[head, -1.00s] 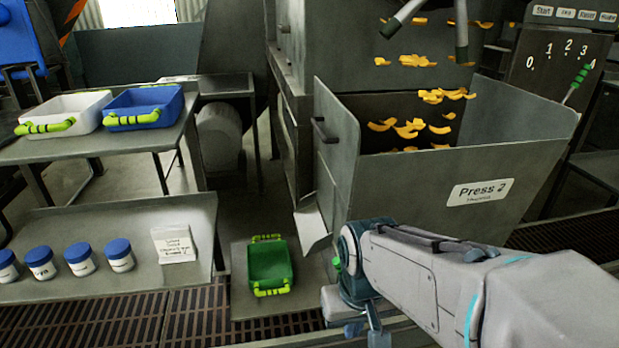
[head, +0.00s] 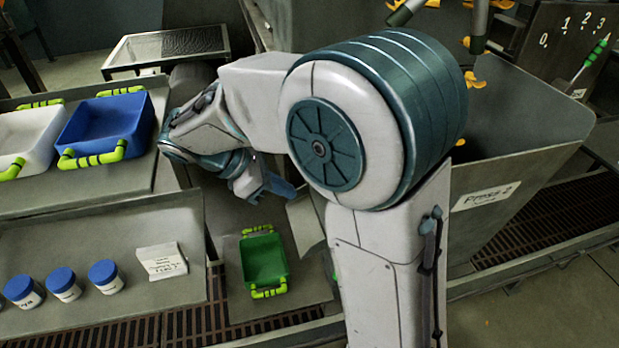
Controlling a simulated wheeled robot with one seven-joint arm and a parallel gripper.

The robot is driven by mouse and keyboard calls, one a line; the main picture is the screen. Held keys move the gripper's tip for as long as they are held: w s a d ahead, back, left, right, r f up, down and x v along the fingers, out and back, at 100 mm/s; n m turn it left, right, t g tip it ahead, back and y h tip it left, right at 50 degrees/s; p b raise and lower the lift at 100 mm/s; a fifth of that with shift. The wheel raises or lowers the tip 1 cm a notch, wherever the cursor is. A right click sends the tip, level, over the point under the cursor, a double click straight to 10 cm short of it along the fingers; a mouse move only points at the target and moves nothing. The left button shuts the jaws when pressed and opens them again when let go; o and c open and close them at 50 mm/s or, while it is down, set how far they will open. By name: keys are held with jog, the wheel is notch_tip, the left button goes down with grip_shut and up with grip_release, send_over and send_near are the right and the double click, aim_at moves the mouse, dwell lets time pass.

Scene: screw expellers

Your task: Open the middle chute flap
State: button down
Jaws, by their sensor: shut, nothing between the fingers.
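No flap can be clearly made out now. My arm covers the left side of the grey hopper labelled Press 2 (head: 530,170), where a handle showed earlier. A grey sloping chute lip (head: 306,218) sticks out low on that side, partly hidden by my arm. My gripper (head: 284,190) is shut and empty, pointing down and right, just above and left of the chute lip in the picture. I cannot tell whether it touches anything.
A green crate (head: 264,262) with lime handles sits on a low plate below the chute lip. A blue crate (head: 105,128) and a white crate (head: 25,135) stand on the left table.

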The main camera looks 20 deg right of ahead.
jog(key=shift+r, duration=0.1)
jog(key=b+x, duration=0.3)
jog(key=x, duration=0.7)
dwell(0.5)
